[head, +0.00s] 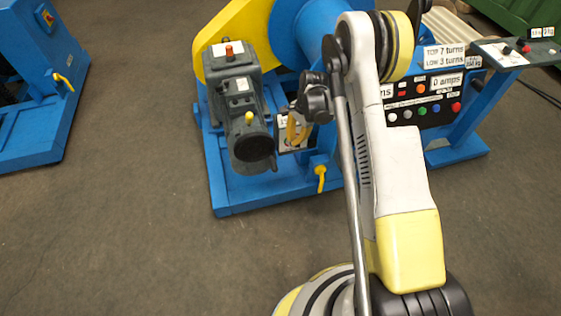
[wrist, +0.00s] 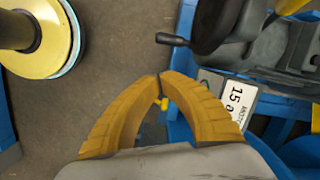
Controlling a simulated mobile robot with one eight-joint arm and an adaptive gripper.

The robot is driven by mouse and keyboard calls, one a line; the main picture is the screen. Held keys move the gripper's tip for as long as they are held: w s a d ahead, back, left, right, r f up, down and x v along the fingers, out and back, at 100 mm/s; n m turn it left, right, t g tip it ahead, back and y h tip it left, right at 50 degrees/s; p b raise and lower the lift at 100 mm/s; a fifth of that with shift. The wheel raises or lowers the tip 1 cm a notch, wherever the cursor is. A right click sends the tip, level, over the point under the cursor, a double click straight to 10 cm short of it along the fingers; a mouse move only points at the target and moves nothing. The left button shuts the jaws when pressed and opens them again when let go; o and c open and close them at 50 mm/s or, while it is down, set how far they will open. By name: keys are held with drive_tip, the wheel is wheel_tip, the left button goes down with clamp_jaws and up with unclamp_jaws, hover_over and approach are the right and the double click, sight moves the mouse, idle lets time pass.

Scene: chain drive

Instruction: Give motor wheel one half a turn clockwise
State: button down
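The dark motor wheel (head: 252,147) sits on the front end of the grey motor, with a yellow knob (head: 249,118) just above it. In the wrist view a dark round wheel (wrist: 212,22) is at the top, with a small black handle (wrist: 172,39) sticking out to the left. My gripper (head: 294,133) is just right of the motor in the head view. In the wrist view the yellow fingers of my gripper (wrist: 160,76) meet at their tips with nothing seen between them. They are apart from the wheel and handle. I cannot read a number on the wheel.
A label plate reading 15 (wrist: 236,98) is right of my fingers. The blue machine base (head: 240,196) carries the motor and a yellow lever (head: 320,178). A button panel (head: 425,105) is behind my arm. Another blue machine (head: 40,90) stands left. The floor between is clear.

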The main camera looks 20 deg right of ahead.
drive_tip(key=a+f+m+h+b, duration=0.1)
drive_tip(key=a+f+m+b, duration=0.3)
drive_tip(key=f, duration=0.8)
drive_tip(key=shift+s+a+f+b, duration=0.15)
drive_tip(key=shift+a+f+b, duration=0.2)
drive_tip(key=shift+b, duration=0.35)
drive_tip(key=shift+a+f, duration=0.3)
drive_tip(key=shift+f, duration=0.35)
